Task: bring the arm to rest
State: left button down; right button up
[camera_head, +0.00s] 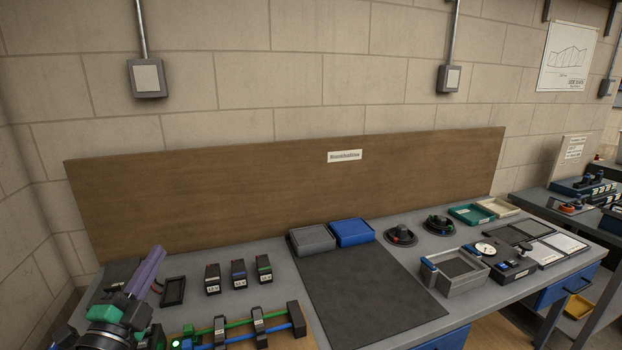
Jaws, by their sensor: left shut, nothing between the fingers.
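My left gripper (153,258) reaches in at the lower left, with long purple fingers pointing up and away from its dark and green body. The fingers are together with nothing seen between them. It hangs over the left end of the grey workbench (255,285). The tube chassis, with a green tube (275,331) and a blue tube (240,338) in dark clamps, lies just right of it at the bottom edge, partly cut off. My right gripper is not in view.
Three small labelled blocks (238,273) and a black frame (173,291) stand near the gripper. A dark mat (370,290) covers the middle, with grey (312,240) and blue (351,233) bins behind it. A grey tray (455,272) stands right. A brown board (230,203) closes the back.

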pick_arm(q)
jog(key=s+a+f+n+g+y, duration=0.3)
jog(key=f+n+g, duration=0.2)
jog(key=f+n, duration=0.3)
jog(key=s+a+f+n+g+y, duration=0.35)
jog(key=f+n+g, duration=0.2)
jog(key=f, duration=0.45)
jog(key=s+d+f+g+h, duration=0.6)
jog(key=s+d+f+g, duration=0.1)
jog(key=s+d+f, duration=0.55)
notch_tip(320, 180, down, 23)
jog(key=s+g+b, duration=0.1)
jog(key=s+g, duration=0.1)
jog(key=s+a+f+b, duration=0.1)
jog(key=s+a+f, duration=0.2)
jog(key=s+f, duration=1.4)
jog(key=shift+s+a+f+g, duration=0.15)
jog(key=shift+f+g, duration=0.1)
jog(key=shift+g, duration=0.2)
